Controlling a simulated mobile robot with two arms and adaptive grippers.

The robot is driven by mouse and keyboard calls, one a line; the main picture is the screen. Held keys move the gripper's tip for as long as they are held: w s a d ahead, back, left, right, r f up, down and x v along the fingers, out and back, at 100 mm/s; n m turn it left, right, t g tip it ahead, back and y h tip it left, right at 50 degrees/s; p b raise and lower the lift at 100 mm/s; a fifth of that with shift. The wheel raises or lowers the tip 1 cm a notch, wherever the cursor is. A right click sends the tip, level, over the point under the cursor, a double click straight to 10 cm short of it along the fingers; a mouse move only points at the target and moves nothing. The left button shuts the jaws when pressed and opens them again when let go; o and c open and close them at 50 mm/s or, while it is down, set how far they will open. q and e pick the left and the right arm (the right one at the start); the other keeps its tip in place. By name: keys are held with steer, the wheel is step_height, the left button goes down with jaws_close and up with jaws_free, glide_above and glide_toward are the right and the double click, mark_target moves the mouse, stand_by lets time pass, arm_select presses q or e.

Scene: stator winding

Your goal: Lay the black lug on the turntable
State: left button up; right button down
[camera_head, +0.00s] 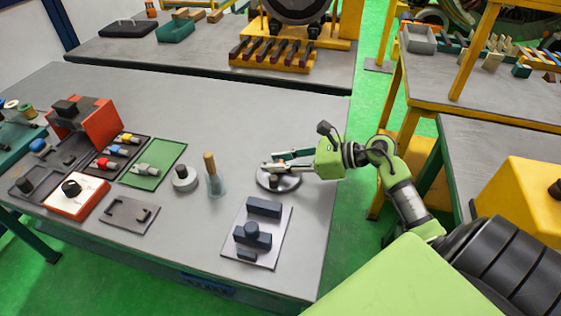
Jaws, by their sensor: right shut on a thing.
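My right gripper (272,166) reaches in from the right and is shut over a round grey disc, which looks like the turntable (290,186). A small dark piece (274,183) shows just below the fingertips at the disc's middle. What the fingers hold is too small to make out clearly; it is probably the black lug. I cannot tell whether it touches the disc. My left gripper is not in view.
Left of the disc stand a brush-like bottle (216,182) and a round grey weight (185,180). A plate with dark blocks (282,228) lies in front. A dark tray (113,154) holds coloured lugs; a green mat (166,174) bears another. The table behind the disc is clear.

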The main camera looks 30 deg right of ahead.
steer(key=shift+f, duration=0.25)
steer(key=c, duration=1.7)
jaws_free()
steer(key=v, duration=1.2)
steer(key=shift+r, duration=0.1)
